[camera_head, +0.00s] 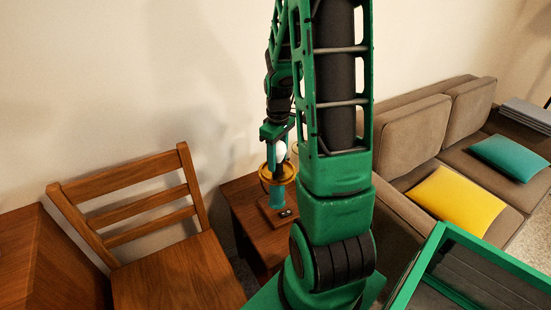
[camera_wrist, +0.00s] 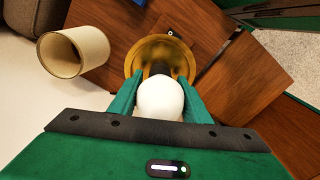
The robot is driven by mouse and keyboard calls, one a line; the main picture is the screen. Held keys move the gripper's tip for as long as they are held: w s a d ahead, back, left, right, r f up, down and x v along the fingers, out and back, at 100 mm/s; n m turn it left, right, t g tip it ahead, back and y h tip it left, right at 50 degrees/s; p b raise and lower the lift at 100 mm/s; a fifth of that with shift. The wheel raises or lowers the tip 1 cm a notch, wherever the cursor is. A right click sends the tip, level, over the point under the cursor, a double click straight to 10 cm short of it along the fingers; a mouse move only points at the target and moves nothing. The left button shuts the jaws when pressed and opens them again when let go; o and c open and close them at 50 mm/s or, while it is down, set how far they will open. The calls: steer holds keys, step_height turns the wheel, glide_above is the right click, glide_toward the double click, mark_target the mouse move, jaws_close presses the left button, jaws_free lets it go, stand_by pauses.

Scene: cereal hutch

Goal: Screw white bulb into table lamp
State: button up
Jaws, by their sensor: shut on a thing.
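The white bulb (camera_wrist: 160,98) is between the two green fingers of my gripper (camera_wrist: 160,104), which is shut on it. In the head view the bulb (camera_head: 280,152) shows just under my gripper (camera_head: 278,142). The table lamp has a round gold ring or dish (camera_wrist: 143,53) and a dark centre, right below the bulb in the wrist view. In the head view the lamp (camera_head: 275,196) stands on the small wooden side table (camera_head: 243,206). I cannot tell whether the bulb touches the lamp's socket.
A cream lampshade (camera_wrist: 76,51) lies to the left in the wrist view. A wooden chair (camera_head: 170,262) stands left of the side table. A brown sofa (camera_head: 405,140) with yellow and teal cushions is on the right. The wall is close behind the table.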

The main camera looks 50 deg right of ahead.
steer(key=m, duration=0.4)
stand_by(0.4)
steer(key=shift+m, duration=2)
steer(key=m, duration=0.4)
steer(key=shift+d, duration=0.1)
